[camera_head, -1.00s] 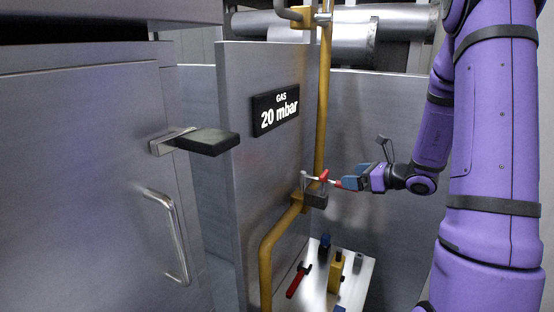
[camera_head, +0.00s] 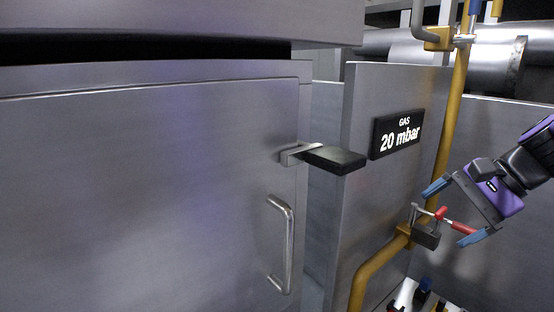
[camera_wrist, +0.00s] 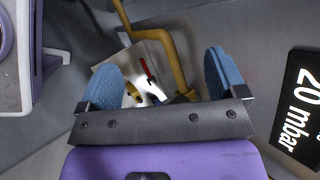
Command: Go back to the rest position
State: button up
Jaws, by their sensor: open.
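My gripper (camera_head: 453,213) is at the right of the head view, in front of the yellow gas pipe. Its two blue fingers are spread wide, and nothing shows gripped between them. A dark padlock (camera_head: 426,237) with a red-handled part (camera_head: 457,227) hangs at the pipe. In the head view the red handle appears close to the lower finger; I cannot tell if they touch. In the wrist view the blue fingertips (camera_wrist: 168,76) stand apart, with the yellow pipe and a tray showing beyond them.
A steel cabinet door (camera_head: 150,190) with a bar handle (camera_head: 283,245) and a black latch handle (camera_head: 334,159) fills the left. A panel with a gas sign (camera_head: 398,133) stands beside the yellow pipe (camera_head: 449,120). A white tool tray (camera_wrist: 160,60) lies below.

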jog(key=s+r+n+t+h, duration=0.2)
jog(key=s+r+n+h, duration=0.3)
jog(key=s+n, duration=0.6)
jog(key=shift+s+d+r+h, duration=0.15)
jog(key=shift+d+r+h, duration=0.15)
jog(key=shift+h, duration=0.9)
dwell(0.7)
